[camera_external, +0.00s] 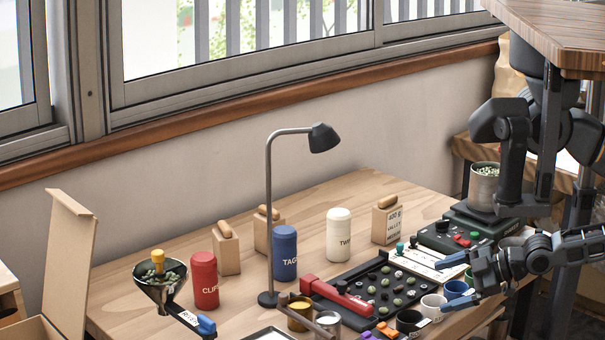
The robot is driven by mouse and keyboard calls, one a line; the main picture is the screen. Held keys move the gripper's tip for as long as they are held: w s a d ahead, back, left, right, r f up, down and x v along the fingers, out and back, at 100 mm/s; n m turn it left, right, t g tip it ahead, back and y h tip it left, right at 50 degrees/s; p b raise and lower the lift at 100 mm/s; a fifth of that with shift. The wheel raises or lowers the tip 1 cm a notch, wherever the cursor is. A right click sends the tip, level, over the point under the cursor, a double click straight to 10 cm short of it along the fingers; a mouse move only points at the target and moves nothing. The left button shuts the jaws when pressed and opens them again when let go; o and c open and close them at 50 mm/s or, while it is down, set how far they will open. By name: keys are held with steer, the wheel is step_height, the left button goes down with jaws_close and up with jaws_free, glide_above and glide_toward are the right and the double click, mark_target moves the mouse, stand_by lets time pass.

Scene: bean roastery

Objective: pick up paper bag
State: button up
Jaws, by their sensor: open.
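Three tan block-like objects with rounded rolls on top, which look like paper bags, stand upright along the back of the wooden table. One paper bag (226,252) is at the left behind the red canister, one (263,234) is partly hidden behind the blue canister, and one (387,224) with a printed label, "400 g", is at the right. My gripper (457,281) is open with blue-tipped fingers at the table's right side, over the cups. It is apart from all three bags, to the right and front of the labelled one.
A black lamp (268,220) stands mid-table among red (204,281), blue (284,255) and white (339,236) canisters. A black tray (370,312) of beans, cups and a scale (452,238) crowd the front right.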

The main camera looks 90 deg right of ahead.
steer(key=w+d+r+n+g+h+p, duration=0.1)
steer(key=d+r+n+g+h+p, duration=0.35)
steer(key=d+p, duration=0.4)
steer(key=r+m+g+y+b, duration=0.15)
steer(key=m+g+b, duration=0.4)
steer(key=m, duration=0.95)
glide_above(385, 208)
steer(key=w+b, duration=0.2)
steer(key=shift+s+d+t, duration=0.2)
steer(key=shift+t, duration=0.4)
steer(key=s, duration=0.1)
steer(key=s+m+y, duration=0.1)
steer(key=s+m+y+p, duration=0.1)
steer(key=shift+s+d+f+g, duration=0.3)
steer(key=shift+d, duration=0.1)
steer(key=shift+s+f+m, duration=0.1)
steer(key=shift+s+m, duration=0.15)
steer(key=shift+s, duration=0.05)
steer(key=shift+f, duration=0.25)
steer(key=x, duration=0.7)
steer(key=shift+w+f, duration=0.1)
steer(key=shift+f, duration=0.15)
